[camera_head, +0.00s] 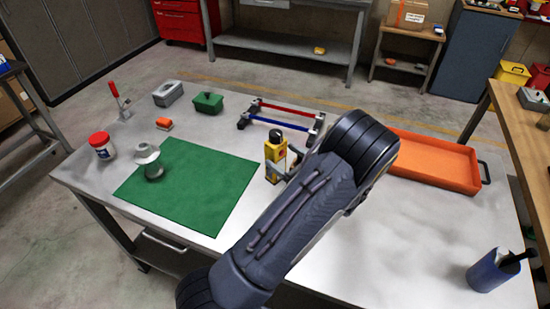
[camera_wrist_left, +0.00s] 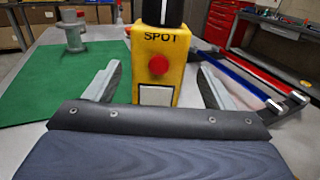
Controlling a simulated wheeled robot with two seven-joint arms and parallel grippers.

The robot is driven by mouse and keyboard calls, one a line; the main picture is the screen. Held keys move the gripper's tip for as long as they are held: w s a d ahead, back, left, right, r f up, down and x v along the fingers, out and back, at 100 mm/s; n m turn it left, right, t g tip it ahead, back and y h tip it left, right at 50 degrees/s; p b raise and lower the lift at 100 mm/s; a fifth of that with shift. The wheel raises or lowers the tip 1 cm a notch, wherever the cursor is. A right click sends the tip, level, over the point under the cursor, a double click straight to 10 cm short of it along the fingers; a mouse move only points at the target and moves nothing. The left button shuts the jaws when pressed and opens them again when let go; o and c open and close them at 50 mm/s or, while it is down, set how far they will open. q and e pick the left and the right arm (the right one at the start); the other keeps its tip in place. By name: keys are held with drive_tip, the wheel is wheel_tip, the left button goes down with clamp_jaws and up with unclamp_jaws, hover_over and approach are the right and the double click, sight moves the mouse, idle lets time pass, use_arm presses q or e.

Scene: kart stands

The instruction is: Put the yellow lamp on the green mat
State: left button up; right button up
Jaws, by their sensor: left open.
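The yellow lamp (camera_head: 274,152) is a boxy yellow unit with a black top and a red button. It stands upright on the grey table, just right of the green mat (camera_head: 200,195). In the left wrist view the lamp (camera_wrist_left: 158,75), marked SPOT, fills the middle, and the mat (camera_wrist_left: 40,90) lies to its left. My left gripper (camera_head: 284,168) is open at the lamp, with one finger on each side. I see gaps between fingers and lamp in the wrist view. The lamp's base is hidden there. My right gripper is not in view.
A grey metal part (camera_head: 149,164) stands on the mat's left side. A rack with red and blue bars (camera_head: 285,110) is just behind the lamp. An orange tray (camera_head: 430,157) and a blue cup (camera_head: 490,272) are to the right. Most of the mat is clear.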

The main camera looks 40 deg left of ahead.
sight(272, 147)
use_arm(q)
drive_tip(key=a+p, duration=0.1)
drive_tip(key=a, duration=0.4)
drive_tip(key=shift+w+a, duration=0.1)
drive_tip(key=c, duration=1.4)
drive_tip(key=shift+r, duration=0.15)
drive_tip(key=shift+r, duration=0.5)
drive_tip(key=s+d+r, duration=0.3)
drive_tip(key=r, duration=0.1)
drive_tip(key=s+d+r, duration=0.3)
drive_tip(key=s+r, duration=0.1)
drive_tip(key=s+d+r, duration=0.3)
drive_tip(key=shift+s+d+r, duration=0.2)
drive_tip(key=shift+d+r, duration=0.1)
drive_tip(key=shift+r, duration=0.1)
